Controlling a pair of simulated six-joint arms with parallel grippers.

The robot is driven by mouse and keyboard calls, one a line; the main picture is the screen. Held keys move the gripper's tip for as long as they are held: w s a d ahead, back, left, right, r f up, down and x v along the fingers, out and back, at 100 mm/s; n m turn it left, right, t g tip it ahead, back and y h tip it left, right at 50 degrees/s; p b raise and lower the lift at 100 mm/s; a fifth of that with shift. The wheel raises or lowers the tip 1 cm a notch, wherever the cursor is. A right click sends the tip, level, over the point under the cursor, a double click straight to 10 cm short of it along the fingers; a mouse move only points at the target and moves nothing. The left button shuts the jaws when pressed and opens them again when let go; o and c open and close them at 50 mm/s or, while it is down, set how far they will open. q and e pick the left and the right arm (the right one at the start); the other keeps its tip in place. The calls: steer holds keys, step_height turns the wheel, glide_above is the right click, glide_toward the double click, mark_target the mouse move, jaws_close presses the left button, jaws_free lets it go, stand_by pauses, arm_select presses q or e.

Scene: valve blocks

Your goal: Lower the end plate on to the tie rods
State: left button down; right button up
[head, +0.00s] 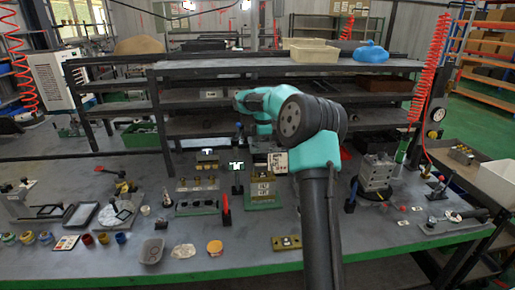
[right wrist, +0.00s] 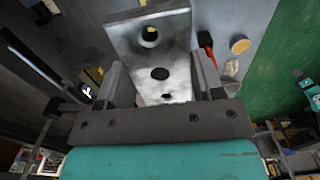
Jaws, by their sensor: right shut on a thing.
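My right gripper (right wrist: 160,85) is shut on the end plate (right wrist: 178,52), a grey metal plate with round holes, in the right wrist view. A yellowish spot shows in the plate's upper hole; I cannot tell whether it is a rod tip. In the head view my right arm hides the fingers and most or all of the plate. Below its turquoise wrist stands a block stack (head: 262,190) with white labels on a green base. I cannot make out the tie rods, nor whether the plate touches them. My left gripper is in neither view.
A metal block (head: 376,172) stands on a round base to the right. A red-handled item (head: 225,203) and an orange round dish (head: 214,247) are left of the stack. A drilled yellow plate (head: 286,242) lies in front. A dark shelf (head: 200,68) runs behind.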

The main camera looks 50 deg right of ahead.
steer(key=shift+f, duration=0.1)
glide_above(263, 175)
steer(key=shift+w+f, duration=0.15)
steer(key=shift+f, duration=2.65)
steer(key=shift+f, duration=3.3)
steer(key=o, duration=1.2)
step_height(263, 175, up, 17)
steer(key=shift+r, duration=0.2)
